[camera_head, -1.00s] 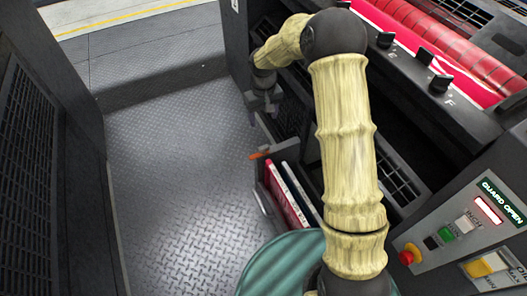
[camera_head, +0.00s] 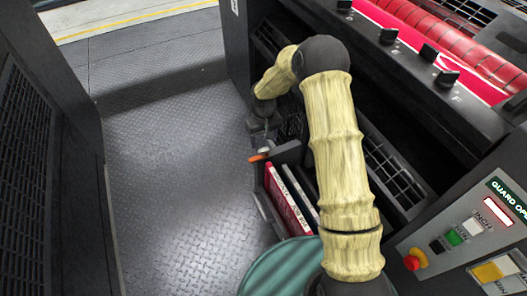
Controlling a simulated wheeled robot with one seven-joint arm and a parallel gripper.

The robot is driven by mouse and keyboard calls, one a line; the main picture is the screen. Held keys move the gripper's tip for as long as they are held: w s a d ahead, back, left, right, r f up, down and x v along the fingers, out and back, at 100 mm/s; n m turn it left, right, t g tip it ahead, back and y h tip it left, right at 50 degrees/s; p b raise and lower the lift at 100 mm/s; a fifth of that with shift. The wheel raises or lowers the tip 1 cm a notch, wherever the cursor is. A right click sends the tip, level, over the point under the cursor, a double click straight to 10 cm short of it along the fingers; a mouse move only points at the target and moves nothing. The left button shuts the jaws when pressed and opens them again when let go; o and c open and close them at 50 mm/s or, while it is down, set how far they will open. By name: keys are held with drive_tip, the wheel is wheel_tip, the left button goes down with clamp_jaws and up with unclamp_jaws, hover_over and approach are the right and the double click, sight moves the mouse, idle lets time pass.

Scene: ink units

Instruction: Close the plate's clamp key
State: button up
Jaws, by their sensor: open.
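My gripper (camera_head: 262,128) hangs at the end of my arm, close to the dark side of the machine, with its jaws downward. It is small and dark, and nothing shows between its jaws. An orange-tipped piece (camera_head: 258,157) sits just below it, at the top of a dark rack; I cannot tell if they touch. Several black keys, one of them here (camera_head: 430,52), stand along the machine's ledge beside lettered marks. I cannot tell which part is the plate's clamp key. My arm hides part of the machine front.
The rack holds upright red and white flat items (camera_head: 290,203). A red roller (camera_head: 445,38) lies behind the ledge. A control panel (camera_head: 470,235) with a red stop button (camera_head: 415,259) is at lower right. The metal floor (camera_head: 180,180) left of the rack is clear.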

sight(263, 149)
wheel_tip(263, 149, down, 6)
drive_tip(key=shift+f+b, duration=0.15)
drive_tip(key=shift+b, duration=0.5)
drive_tip(key=c, duration=1)
